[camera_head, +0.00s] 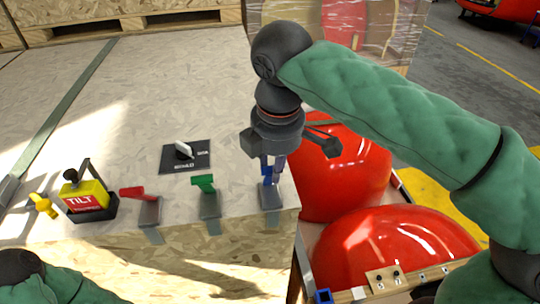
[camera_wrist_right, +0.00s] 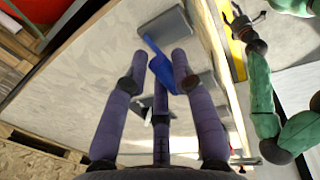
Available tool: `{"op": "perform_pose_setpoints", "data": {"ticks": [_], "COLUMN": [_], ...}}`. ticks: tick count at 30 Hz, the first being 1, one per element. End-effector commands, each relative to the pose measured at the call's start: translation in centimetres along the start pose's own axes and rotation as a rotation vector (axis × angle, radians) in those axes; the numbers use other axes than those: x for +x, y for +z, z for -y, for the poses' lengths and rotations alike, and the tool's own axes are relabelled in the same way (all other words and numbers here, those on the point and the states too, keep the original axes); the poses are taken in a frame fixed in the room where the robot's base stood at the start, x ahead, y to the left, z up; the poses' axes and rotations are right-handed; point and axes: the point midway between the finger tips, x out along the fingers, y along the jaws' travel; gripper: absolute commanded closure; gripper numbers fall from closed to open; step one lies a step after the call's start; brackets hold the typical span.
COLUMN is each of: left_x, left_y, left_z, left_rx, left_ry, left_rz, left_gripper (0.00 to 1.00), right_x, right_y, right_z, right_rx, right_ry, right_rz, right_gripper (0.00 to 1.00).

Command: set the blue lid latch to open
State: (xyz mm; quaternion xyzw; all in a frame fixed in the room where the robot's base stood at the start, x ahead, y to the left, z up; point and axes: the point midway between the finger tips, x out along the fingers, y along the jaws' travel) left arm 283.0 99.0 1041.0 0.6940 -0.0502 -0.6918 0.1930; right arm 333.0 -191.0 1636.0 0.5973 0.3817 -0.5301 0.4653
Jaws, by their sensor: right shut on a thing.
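The blue lid latch (camera_head: 267,171) stands at the right end of a row of latches along the lid's front edge. In the right wrist view its blue lever (camera_wrist_right: 163,71) runs from a grey plate (camera_wrist_right: 167,29) in between the purple fingers. My right gripper (camera_head: 272,168) points down over the latch and is shut on the lever; the fingers hide part of it. My left arm (camera_head: 45,284) shows at the lower left of the head view without its gripper.
A green latch (camera_head: 205,184) and a red latch (camera_head: 133,192) stand to the left, then a yellow TILT box (camera_head: 85,197). A black dial plate (camera_head: 186,156) lies behind. Red nosecones (camera_head: 390,255) stand close on the right. The lid's rear is clear.

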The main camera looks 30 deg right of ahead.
Motion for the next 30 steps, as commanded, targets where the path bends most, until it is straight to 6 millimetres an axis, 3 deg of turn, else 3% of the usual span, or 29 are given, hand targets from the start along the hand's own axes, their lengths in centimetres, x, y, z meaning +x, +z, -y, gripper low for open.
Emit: {"op": "perform_pose_setpoints", "data": {"ticks": [21, 22, 24, 30], "left_x": [-0.74, -0.74, -0.74, -0.77], "left_y": [0.04, 0.04, 0.05, 0.02], "left_z": [-0.25, -0.25, -0.25, -0.27], "left_rx": [0.000, 0.000, 0.000, 0.000], "left_ry": [0.000, 0.000, 0.000, 0.000], "left_rz": [0.000, 0.000, 0.000, 0.000], "left_gripper": [0.48, 0.48, 0.48, 0.48], "right_x": [0.45, 0.44, 0.38, 0.15], "right_y": [-0.07, -0.08, -0.07, -0.02], "right_z": [0.17, 0.16, 0.17, 0.22], "right_rx": [-0.006, -0.006, -0.005, -0.004], "right_ry": [-0.080, -0.079, -0.079, -0.077], "right_rz": [0.013, 0.013, 0.011, 0.007], "right_gripper": [1.00, 0.66, 0.49, 0.49]}}
